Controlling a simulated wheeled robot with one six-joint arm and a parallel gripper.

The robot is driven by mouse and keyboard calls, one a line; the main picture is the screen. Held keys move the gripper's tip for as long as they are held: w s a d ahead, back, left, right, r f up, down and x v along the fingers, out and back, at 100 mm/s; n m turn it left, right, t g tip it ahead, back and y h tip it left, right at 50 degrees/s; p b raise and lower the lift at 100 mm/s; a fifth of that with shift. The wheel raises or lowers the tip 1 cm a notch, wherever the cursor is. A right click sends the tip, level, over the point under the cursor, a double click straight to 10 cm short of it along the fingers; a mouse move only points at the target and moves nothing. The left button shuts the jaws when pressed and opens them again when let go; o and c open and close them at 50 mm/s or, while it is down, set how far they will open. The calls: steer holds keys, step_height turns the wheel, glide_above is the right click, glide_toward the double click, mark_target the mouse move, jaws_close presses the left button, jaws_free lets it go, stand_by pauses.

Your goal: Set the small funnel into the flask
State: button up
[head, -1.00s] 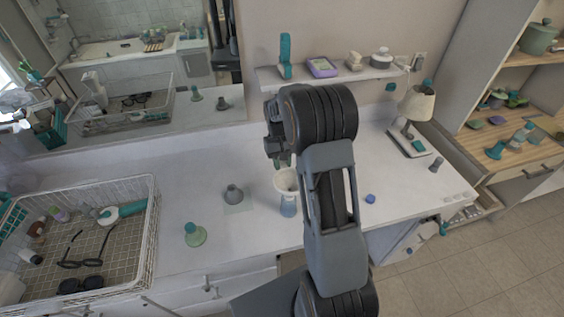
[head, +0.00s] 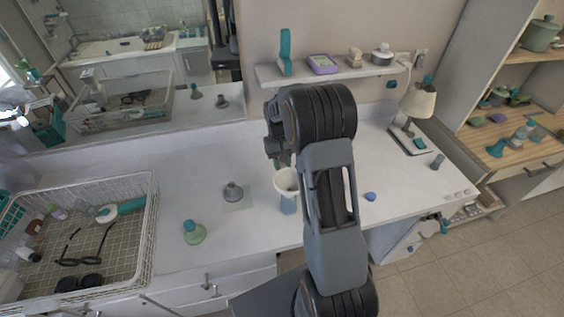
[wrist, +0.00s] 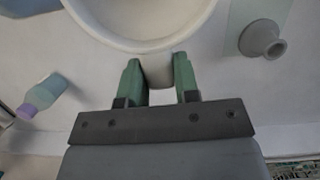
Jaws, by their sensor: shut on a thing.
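My gripper (wrist: 159,85) is shut on the white funnel (wrist: 100,28), with its green fingers on either side of a narrow white part below the bowl. In the head view the wide-mouthed funnel (head: 286,179) is in the air over the counter, left of my arm. A pale blue thing (head: 288,205) shows just under it; I cannot tell whether they touch. A grey flask-like piece with a narrow neck (head: 233,191) stands on a pale square, left of the funnel. It also shows in the wrist view (wrist: 258,39). A green translucent flask shape (head: 194,233) stands nearer the front.
A wire basket (head: 151,225) with glasses and bottles fills the counter's left. A small blue thing (head: 370,197) lies right of my arm. A purple-ended bottle (wrist: 42,97) shows in the wrist view.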

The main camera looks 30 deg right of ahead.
steer(key=shift+f, duration=0.25)
steer(key=o, duration=0.9)
steer(key=shift+o, duration=0.2)
steer(key=shift+c, duration=1.1)
steer(key=shift+r, duration=0.2)
